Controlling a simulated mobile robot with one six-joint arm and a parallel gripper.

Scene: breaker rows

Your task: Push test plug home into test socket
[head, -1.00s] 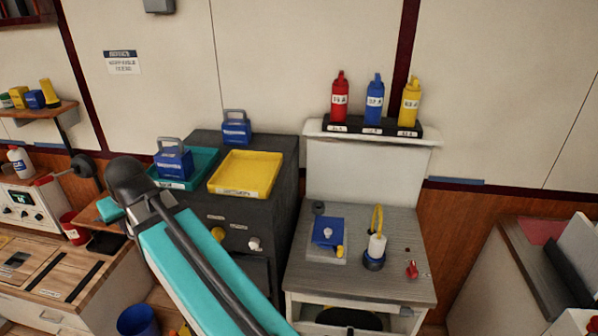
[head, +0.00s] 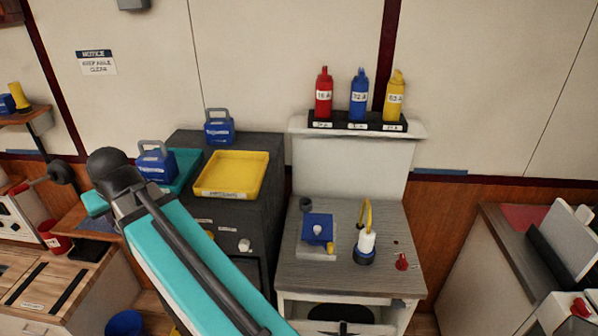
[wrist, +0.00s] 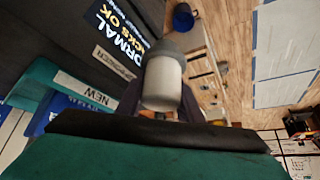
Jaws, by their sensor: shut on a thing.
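A white upright plug with a yellow loop (head: 367,243), which looks like the test plug, stands on the grey bench. Its foot is in a dark blue round collar (head: 364,258), which looks like the test socket. I cannot tell how deep it sits. My gripper (wrist: 160,108) is hidden behind my arm in the head view. In the wrist view its dark fingers show only in part, shut on a white cylinder with a grey end (wrist: 163,84). The teal tray and dark cabinet lie behind it. My gripper is apart from the bench plug.
A yellow tray (head: 230,193) and a teal tray (head: 187,181) top the dark cabinet. Three bottles (head: 358,95) stand on the shelf behind.

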